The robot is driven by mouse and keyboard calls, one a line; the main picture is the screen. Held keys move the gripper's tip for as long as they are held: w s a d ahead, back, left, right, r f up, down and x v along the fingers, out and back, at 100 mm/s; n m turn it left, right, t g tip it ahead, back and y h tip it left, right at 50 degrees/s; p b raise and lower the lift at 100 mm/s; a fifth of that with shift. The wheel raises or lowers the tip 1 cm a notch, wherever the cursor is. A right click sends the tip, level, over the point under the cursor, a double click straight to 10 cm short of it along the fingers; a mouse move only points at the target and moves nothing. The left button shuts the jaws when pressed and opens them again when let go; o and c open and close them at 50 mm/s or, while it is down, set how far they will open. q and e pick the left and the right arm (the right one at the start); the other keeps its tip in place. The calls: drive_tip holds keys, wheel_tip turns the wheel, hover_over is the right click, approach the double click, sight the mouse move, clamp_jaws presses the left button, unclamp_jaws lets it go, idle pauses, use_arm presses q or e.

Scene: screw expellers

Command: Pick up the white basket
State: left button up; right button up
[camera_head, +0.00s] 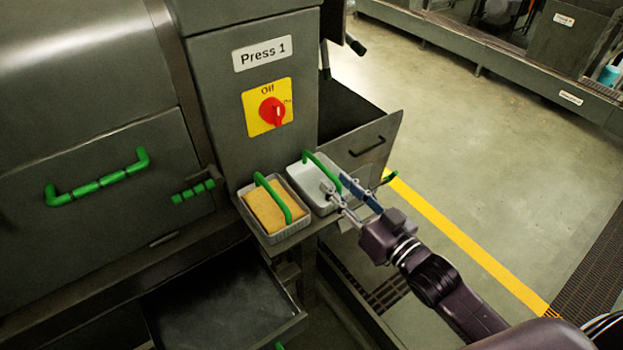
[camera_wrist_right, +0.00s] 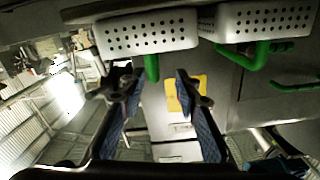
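Two white baskets with green arched handles stand side by side on a small ledge below the Press 1 panel. The right basket (camera_head: 309,188) looks empty inside. The left basket (camera_head: 289,231) holds a yellow block (camera_head: 264,210). My right gripper (camera_head: 340,190) is at the right side of the empty basket. In the right wrist view, which looks upside down, my right gripper (camera_wrist_right: 157,86) is open, with nothing between its fingers. There the green handle (camera_wrist_right: 152,68) of the nearer perforated basket (camera_wrist_right: 148,33) appears between the fingertips, beyond them. Contact cannot be told. My left gripper is not in view.
The press panel (camera_head: 227,110) with a red knob (camera_head: 272,111) rises behind the baskets. An open grey bin (camera_head: 367,148) stands behind and right of them. A dark tray (camera_head: 222,312) lies below the ledge. Open floor (camera_head: 500,150) lies to the right, crossed by a yellow line.

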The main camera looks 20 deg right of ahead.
sight(323, 167)
drive_tip(key=shift+w+f, duration=0.1)
drive_tip(key=shift+w, duration=0.35)
drive_tip(key=shift+w+a+p, duration=0.25)
drive_tip(key=shift+w+p, duration=0.15)
drive_tip(key=shift+w, duration=0.3)
drive_tip(key=p+x, duration=0.1)
drive_tip(key=x, duration=0.1)
drive_tip(key=p+x, duration=0.1)
drive_tip(key=x, duration=0.1)
drive_tip(key=shift+w+d, duration=0.15)
drive_tip(key=shift+w, duration=0.15)
drive_tip(key=shift+w+a+f, duration=0.15)
drive_tip(key=shift+w+a, duration=0.05)
drive_tip(key=shift+w, duration=0.2)
drive_tip(key=shift+c, duration=0.5)
clamp_jaws()
